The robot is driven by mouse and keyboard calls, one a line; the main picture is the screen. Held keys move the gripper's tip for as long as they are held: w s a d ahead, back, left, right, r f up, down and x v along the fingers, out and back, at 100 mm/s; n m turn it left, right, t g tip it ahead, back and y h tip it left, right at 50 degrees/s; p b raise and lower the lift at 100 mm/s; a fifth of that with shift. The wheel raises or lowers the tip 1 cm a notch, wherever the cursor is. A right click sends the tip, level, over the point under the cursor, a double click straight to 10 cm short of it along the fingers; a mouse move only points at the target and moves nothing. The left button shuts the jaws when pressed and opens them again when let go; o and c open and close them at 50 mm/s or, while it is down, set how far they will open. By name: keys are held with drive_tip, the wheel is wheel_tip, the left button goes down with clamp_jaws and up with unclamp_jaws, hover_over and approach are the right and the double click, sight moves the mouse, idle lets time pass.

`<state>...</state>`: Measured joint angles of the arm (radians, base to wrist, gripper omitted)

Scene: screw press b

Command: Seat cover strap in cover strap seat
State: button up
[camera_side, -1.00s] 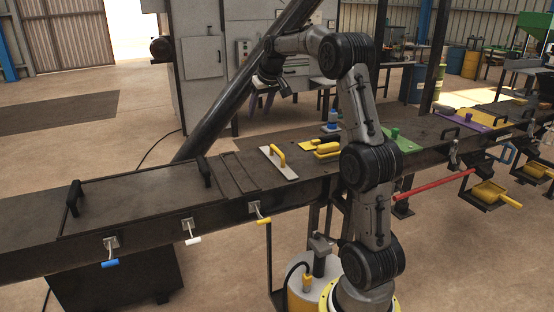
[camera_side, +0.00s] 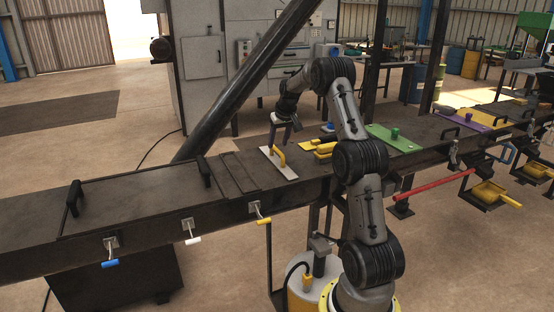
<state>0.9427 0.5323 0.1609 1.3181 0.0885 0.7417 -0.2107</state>
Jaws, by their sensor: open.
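The cover strap looks to be the flat pale plate (camera_side: 270,164) with a yellow bar handle (camera_side: 279,156) that lies on the dark bench. My gripper (camera_side: 281,137) is open, pointing down just above the yellow handle. I cannot tell whether the fingers touch or straddle the handle. The cover strap seat is probably the ridged dark strip (camera_side: 238,172) across the bench, left of the plate. It looks empty.
A dark cover with black handles (camera_side: 135,202) lies on the bench at left. Yellow pieces (camera_side: 322,150) lie right of the plate, and a green plate (camera_side: 392,138) lies beyond my arm. Small levers (camera_side: 190,229) stick out along the bench's front edge.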

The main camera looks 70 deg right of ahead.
sight(277, 149)
drive_tip(key=shift+x, duration=2.3)
drive_tip(key=shift+s+a+f, duration=0.15)
drive_tip(key=shift+s+a, duration=0.05)
clamp_jaws()
